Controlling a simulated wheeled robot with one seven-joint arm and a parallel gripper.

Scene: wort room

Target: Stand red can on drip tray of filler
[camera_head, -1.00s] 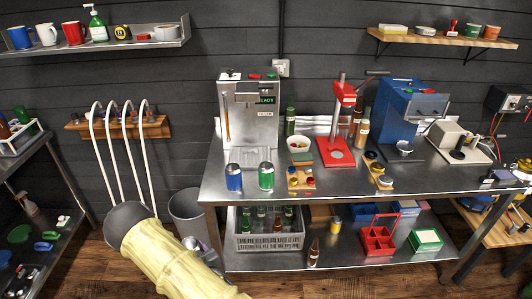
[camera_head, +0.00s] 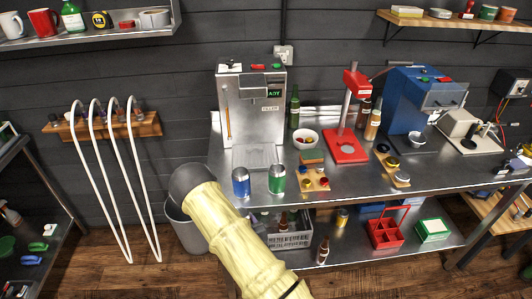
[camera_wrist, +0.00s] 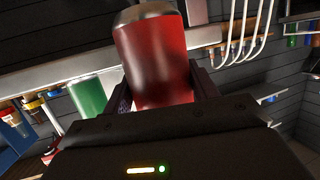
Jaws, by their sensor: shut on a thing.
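My gripper (camera_wrist: 160,92) is shut on the red can (camera_wrist: 156,58), which stands out between the fingers in the wrist view, its grey end at the top of the picture. In the head view my yellow-sleeved arm hides both gripper and can. The filler (camera_head: 235,108) is a silver machine on the steel bench, with a lit green display. Its drip tray (camera_head: 255,157) is at its foot and looks empty. My arm's dark end is left of and in front of the filler.
A blue can (camera_head: 241,182) and a green can (camera_head: 277,180) stand on the bench just in front of the filler. A grey bin (camera_head: 182,228) is below left.

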